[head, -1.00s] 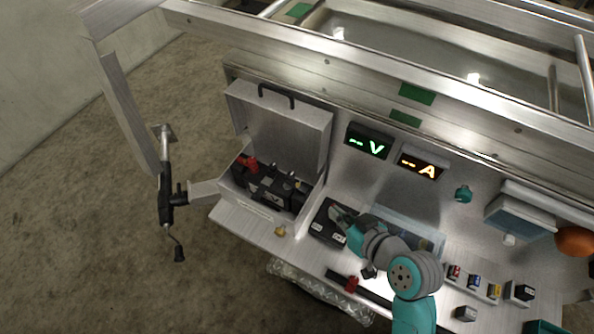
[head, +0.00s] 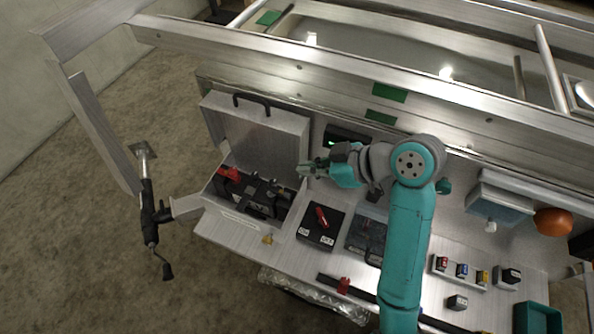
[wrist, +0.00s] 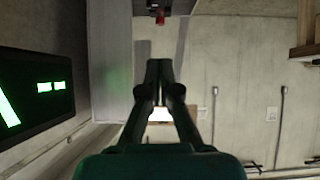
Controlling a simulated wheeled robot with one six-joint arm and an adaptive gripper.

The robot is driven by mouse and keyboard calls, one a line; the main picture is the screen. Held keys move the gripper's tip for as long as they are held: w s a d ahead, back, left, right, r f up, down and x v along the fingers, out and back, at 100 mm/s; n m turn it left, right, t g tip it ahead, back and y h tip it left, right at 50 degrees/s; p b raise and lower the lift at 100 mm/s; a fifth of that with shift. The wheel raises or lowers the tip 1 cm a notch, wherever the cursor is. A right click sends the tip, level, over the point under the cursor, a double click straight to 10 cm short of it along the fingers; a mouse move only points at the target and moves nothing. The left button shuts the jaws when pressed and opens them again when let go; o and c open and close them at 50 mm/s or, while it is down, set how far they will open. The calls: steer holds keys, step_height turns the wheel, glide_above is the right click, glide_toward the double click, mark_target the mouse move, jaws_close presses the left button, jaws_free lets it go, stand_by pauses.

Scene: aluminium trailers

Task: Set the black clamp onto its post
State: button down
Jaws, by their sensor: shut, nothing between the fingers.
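In the head view the open metal box (head: 218,205) holds a dark battery (head: 255,196) with a red clamp (head: 229,174) at its left end. Dark parts lie over the battery's right half; the black clamp and its post cannot be told apart there with certainty. My gripper (head: 304,171) is shut and empty, above the bench just right of the box's raised lid (head: 255,130). In the wrist view my gripper's fingers (wrist: 158,75) are together, with nothing between them. The battery does not show clearly in that view.
A switch box (head: 316,238) with a red lever (head: 321,217) is right of the battery box. A green-lit display (wrist: 38,95) is close at left in the wrist view; my arm partly hides it in the head view. A black crank jack (head: 149,212) stands left.

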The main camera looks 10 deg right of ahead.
glide_above(273, 182)
steer(key=s+d, duration=0.1)
steer(key=d, duration=0.1)
steer(key=f, duration=0.5)
steer(key=shift+s+a+f, duration=0.2)
steer(key=shift+a+f, duration=0.05)
steer(key=shift+f, duration=0.1)
step_height(273, 182, down, 2)
steer(key=shift+f, duration=0.1)
steer(key=shift+w+f, duration=0.15)
steer(key=shift+f, duration=0.55)
steer(key=shift+a, duration=0.1)
steer(key=shift+x, duration=1.1)
steer(key=shift+r, duration=0.2)
